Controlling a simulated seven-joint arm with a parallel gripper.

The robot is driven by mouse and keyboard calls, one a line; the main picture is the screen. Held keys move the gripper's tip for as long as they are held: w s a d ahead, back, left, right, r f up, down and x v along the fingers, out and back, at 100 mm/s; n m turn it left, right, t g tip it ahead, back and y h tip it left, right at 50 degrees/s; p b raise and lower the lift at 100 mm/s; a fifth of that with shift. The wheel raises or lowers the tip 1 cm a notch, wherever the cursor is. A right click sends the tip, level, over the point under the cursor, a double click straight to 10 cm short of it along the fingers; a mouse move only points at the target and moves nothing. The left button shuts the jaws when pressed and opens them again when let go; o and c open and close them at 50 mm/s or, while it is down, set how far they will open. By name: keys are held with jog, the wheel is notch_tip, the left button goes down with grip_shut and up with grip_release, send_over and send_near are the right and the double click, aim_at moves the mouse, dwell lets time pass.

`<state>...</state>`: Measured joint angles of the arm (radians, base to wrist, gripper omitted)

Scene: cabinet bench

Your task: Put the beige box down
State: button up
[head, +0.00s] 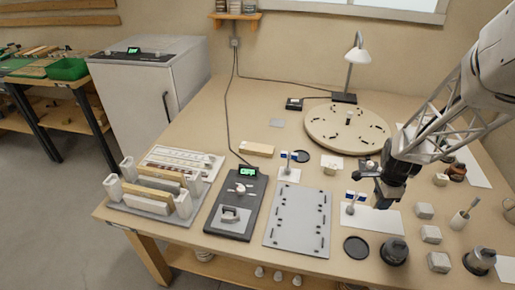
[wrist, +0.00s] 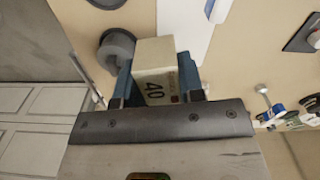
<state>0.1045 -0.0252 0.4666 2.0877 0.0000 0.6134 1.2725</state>
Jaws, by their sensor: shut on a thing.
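The beige box (wrist: 153,75), marked "40" on one face, sits between the two blue fingers of my gripper (wrist: 157,88) in the wrist view. The fingers are shut on its sides. In the head view my gripper (head: 383,200) points down over the right part of the bench, at the white sheet (head: 362,222). The box is hidden or too small to make out there. I cannot tell whether its underside touches anything.
Several pale blocks (head: 431,234) stand right of my gripper. A dark round weight (head: 393,251) and a black disc (head: 356,247) lie in front. A grey slotted plate (head: 298,222) is to the left, a round turntable (head: 347,127) behind. Bare bench shows between them.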

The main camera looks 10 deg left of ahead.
jog(key=shift+n, duration=0.9)
jog(key=w+a, duration=0.4)
jog(key=a, duration=0.1)
jog(key=w+a, duration=0.3)
jog(key=shift+a+r, duration=0.1)
jog(key=shift+r, duration=0.05)
jog(key=w+a+n, duration=0.2)
jog(key=w+a, duration=0.1)
jog(key=a, duration=0.8)
jog(key=w+a+n, duration=0.1)
jog(key=w+a, duration=0.3)
jog(key=a, duration=0.7)
jog(key=w+a+n, duration=0.2)
jog(key=w+a, duration=0.1)
jog(key=a, duration=0.8)
jog(key=shift+w+a+f, duration=0.1)
jog(key=shift+f, duration=1.3)
jog(key=shift+w+f, duration=0.1)
jog(key=shift+f, duration=1.25)
send_over(257, 147)
jog(key=shift+f, duration=0.75)
